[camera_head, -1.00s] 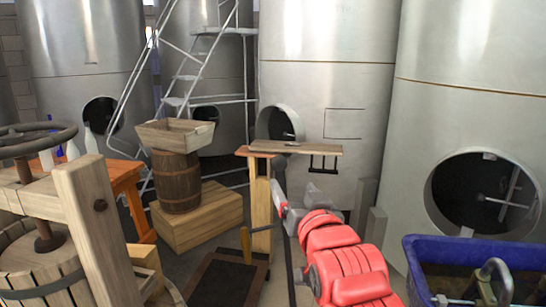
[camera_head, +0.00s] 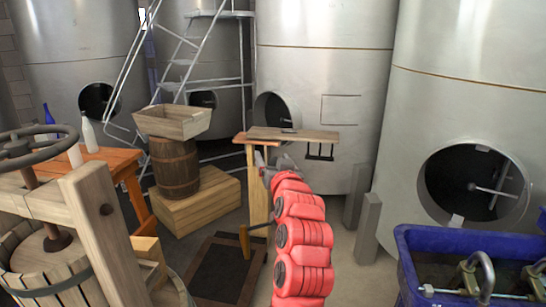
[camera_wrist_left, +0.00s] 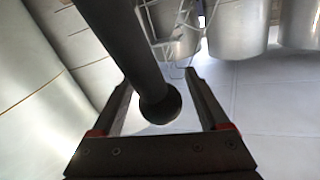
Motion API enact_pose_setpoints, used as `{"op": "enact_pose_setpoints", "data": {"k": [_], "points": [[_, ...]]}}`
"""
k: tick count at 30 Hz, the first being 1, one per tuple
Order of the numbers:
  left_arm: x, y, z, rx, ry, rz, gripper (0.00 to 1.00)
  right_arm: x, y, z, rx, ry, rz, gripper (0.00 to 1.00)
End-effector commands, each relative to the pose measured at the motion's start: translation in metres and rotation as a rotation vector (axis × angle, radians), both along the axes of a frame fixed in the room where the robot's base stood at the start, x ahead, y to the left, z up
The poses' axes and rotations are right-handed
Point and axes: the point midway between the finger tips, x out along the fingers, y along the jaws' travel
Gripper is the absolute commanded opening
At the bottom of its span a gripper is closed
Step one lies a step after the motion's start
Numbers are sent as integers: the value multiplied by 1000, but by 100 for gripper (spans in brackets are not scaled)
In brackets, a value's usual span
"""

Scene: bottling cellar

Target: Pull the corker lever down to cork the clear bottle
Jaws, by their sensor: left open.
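In the left wrist view a dark rod with a round ball end (camera_wrist_left: 158,104), apparently the corker lever, lies between the fingers of my left gripper (camera_wrist_left: 157,80). The jaws are apart and not closed on it. In the head view my left gripper (camera_head: 268,170) is beside the top of a wooden post (camera_head: 258,205), apparently part of the corker; my red arm hides much there. A pale bottle (camera_head: 89,135), perhaps the clear one, stands on the orange table (camera_head: 115,160) at left. I cannot see a bottle at the post. My right gripper is out of view.
A wooden press (camera_head: 95,235) fills the left front. A barrel (camera_head: 174,172) carrying a wooden trough (camera_head: 172,122) stands behind. A shelf board (camera_head: 295,140) is just beyond my gripper. A blue crate (camera_head: 420,243) is at right front. Steel tanks (camera_head: 325,60) line the back.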

Motion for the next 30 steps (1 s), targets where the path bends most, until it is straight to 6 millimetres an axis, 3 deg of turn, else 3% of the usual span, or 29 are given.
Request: {"op": "enact_pose_setpoints", "data": {"k": [5, 18, 30], "points": [[0, 0, 0, 0, -1, 0, 78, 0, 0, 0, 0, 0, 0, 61], [0, 0, 0, 0, -1, 0, 1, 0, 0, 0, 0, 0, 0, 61], [0, 0, 0, 0, -1, 0, 0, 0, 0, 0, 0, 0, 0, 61]]}}
